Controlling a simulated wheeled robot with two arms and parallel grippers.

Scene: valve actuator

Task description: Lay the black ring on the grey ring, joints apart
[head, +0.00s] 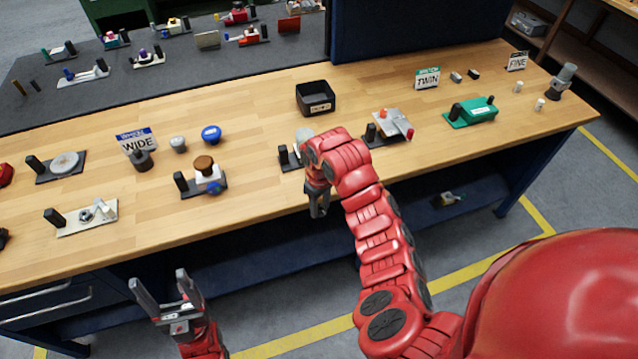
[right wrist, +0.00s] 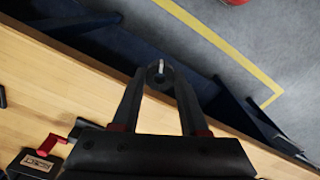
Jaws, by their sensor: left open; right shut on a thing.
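My right gripper (head: 318,212) points down just off the bench's front edge. In the right wrist view its fingertips (right wrist: 160,76) are closed on a small dark, round piece, apparently the black ring (right wrist: 153,76), with a pale strip showing at its middle. The ring's joint is too small to make out. I cannot pick out the grey ring for certain; a black-based fixture (head: 287,158) with a pale round part is half hidden behind my right arm. My left gripper (head: 166,296) is open and empty, low in front of the bench.
On the wooden bench (head: 250,110) stand a black bin (head: 315,97), a fixture with a white block (head: 208,177), a plate with a red knob (head: 390,127), a green fixture (head: 473,112) and WIDE (head: 137,140) and TWIN (head: 427,78) signs. Bare wood lies left of the bin.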

